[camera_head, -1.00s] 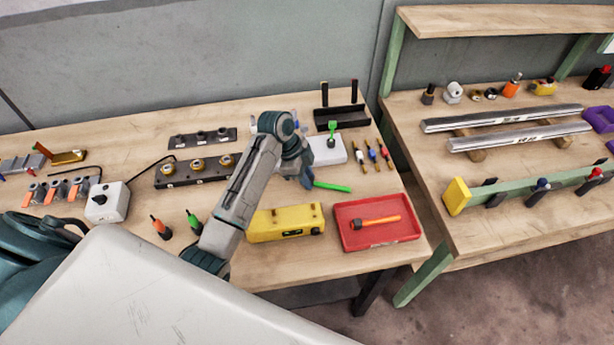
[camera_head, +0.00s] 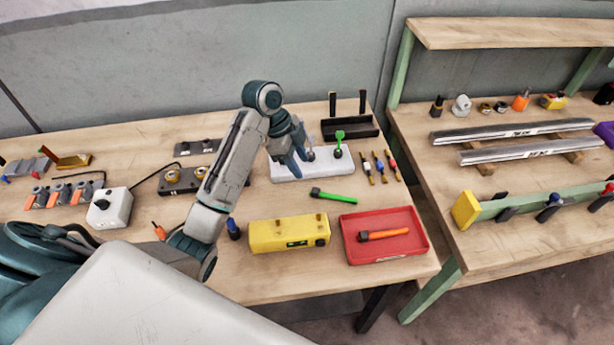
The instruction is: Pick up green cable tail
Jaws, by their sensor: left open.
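The green cable tail (camera_head: 336,196) is a short bright green rod with a dark left end. It lies on the wooden workbench in front of the white block (camera_head: 285,171) and behind the red tray. My left gripper (camera_head: 302,163) points down with its jaws open and empty. In the picture it overlaps the white block, behind and a little left of the cable tail, and is apart from it. Its exact height is hard to tell. My right gripper is not in view.
A yellow box (camera_head: 275,235) and a red tray (camera_head: 352,251) with an orange-handled tool (camera_head: 384,235) stand in front. Several small coloured-handled tools (camera_head: 380,166) lie to the right. The white block bears a green-topped piece (camera_head: 339,137). A black rack (camera_head: 350,131) stands behind.

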